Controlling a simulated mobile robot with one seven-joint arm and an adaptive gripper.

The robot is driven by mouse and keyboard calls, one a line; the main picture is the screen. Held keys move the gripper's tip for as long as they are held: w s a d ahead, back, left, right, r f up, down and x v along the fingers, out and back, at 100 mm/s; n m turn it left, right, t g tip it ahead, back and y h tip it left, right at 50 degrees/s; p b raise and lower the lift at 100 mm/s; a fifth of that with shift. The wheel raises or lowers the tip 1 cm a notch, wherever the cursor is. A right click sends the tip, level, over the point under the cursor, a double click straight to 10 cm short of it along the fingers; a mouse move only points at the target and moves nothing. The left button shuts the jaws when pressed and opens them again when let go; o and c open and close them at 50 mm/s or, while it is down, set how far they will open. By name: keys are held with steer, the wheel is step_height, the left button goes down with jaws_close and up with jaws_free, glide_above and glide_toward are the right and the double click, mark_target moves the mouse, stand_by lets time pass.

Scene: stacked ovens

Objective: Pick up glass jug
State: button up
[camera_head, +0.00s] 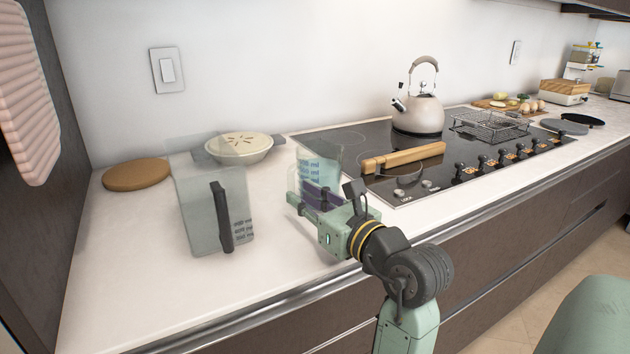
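A clear glass jug (318,160) with blue measuring marks stands by the left edge of the cooktop. A second, larger see-through jug (195,215) with a black handle and dark marks stands to its left on the counter. My gripper (306,199) is at the lower part of the blue-marked jug, its fingers pointing left and overlapping the jug in the view. Dark purple parts show between or behind the fingers. I cannot tell whether the fingers touch the glass or how wide they are apart.
A pie dish (240,149) and a round wooden board (137,174) lie behind the jugs. A wooden rolling pin or block (405,157) and a kettle (420,115) are on the cooktop (365,180). The counter's front left is clear.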

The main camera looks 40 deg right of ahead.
mark_target(293, 189)
steer(key=w, duration=0.1)
steer(key=w+p, duration=0.1)
steer(key=w, duration=0.3)
steer(key=shift+d, duration=0.25)
jaws_close()
steer(key=shift+s+r, duration=0.1)
stand_by(0.4)
